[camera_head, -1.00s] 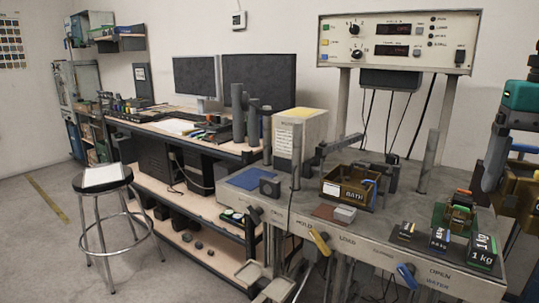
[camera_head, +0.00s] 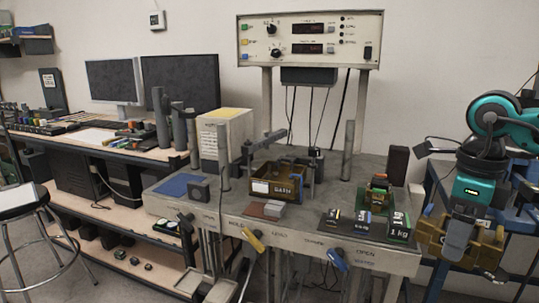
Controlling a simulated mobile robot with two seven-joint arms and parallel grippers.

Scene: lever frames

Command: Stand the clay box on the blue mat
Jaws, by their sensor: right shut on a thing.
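The clay box (camera_head: 486,243), an amber-brown box, is in my right gripper (camera_head: 457,255) at the right of the head view. The gripper is shut on it, and its grey finger hides part of the front. The box hangs off the right side of the grey bench, apart from it. The blue mat (camera_head: 178,186) lies flat at the bench's left end, far to the left of the gripper. My left gripper is not in view.
Coloured levers (camera_head: 254,240) stick out at the bench front. A stool (camera_head: 22,200) stands far left.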

